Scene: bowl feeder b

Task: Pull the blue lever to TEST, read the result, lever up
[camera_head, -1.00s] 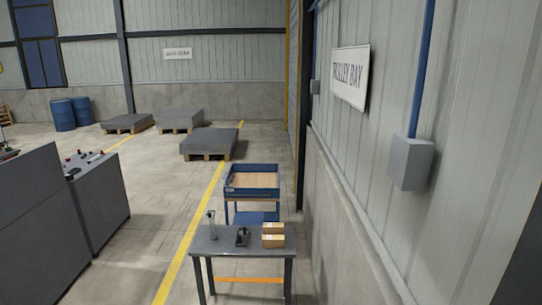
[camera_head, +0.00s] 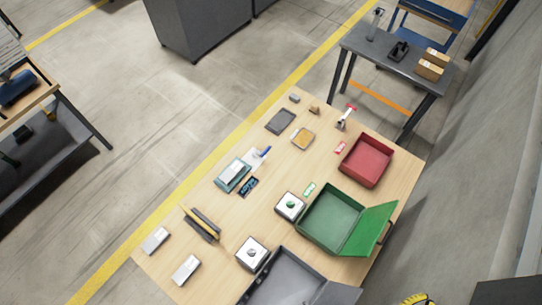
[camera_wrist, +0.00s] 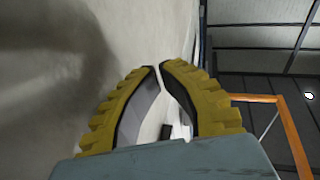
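In the head view a small blue part (camera_head: 265,151) sticks up beside a teal box with a pale top (camera_head: 233,174) on the wooden table. It may be the blue lever, but it is too small to be sure. No TEST marking or result can be read. A small dark panel (camera_head: 248,187) lies just in front of it. A yellow tip of my gripper (camera_head: 418,299) shows at the bottom right edge, well away from the blue part. In the wrist view my gripper (camera_wrist: 159,66) has its yellow fingertips almost meeting, with nothing seen between them.
The wooden table (camera_head: 225,215) also holds a red bin (camera_head: 366,160), an open green box (camera_head: 330,219), a grey box (camera_head: 283,280), two white units and several small parts. A grey table (camera_head: 385,47) with cartons stands behind. A wall runs along the right.

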